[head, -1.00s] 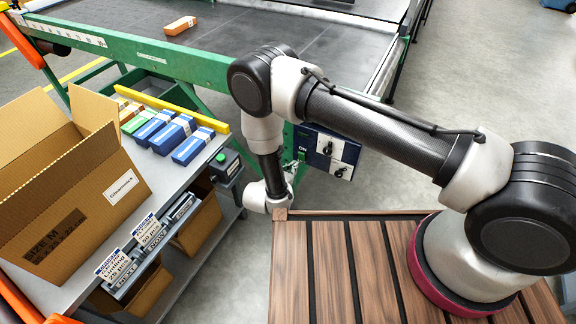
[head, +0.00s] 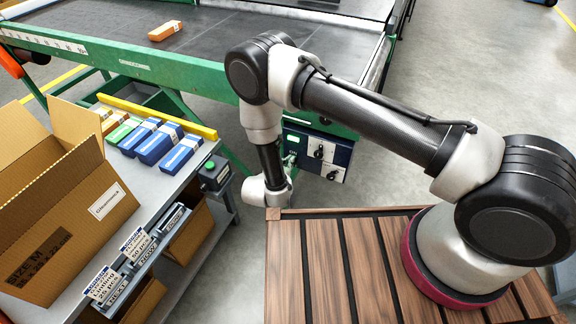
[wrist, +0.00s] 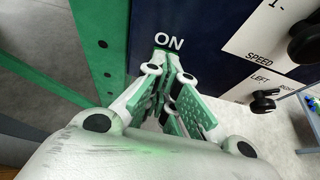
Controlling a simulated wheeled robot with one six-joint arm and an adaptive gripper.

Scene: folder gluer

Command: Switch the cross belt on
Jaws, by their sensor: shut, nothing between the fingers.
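The dark blue control panel (head: 318,152) hangs on the green machine frame. It carries a white "ON" label (wrist: 169,41) at its left and two white plates with black knobs marked "SPEED" (wrist: 265,45) and "LEFT" (wrist: 262,88) to its right. My gripper (wrist: 172,62) is shut and empty, its green-padded fingers pointing at the panel just below the "ON" label. The fingers hide whatever lies directly under the label, and I cannot tell whether they touch the panel. In the head view my gripper (head: 290,160) is at the panel's left side, partly hidden by my wrist.
The green-framed belt table (head: 240,40) stands behind, with an orange box (head: 165,31) on it. At left, a grey bench (head: 185,185) holds a cardboard box (head: 75,215) and several small cartons. A slatted wooden deck (head: 335,265) lies under my arm. Floor at right is free.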

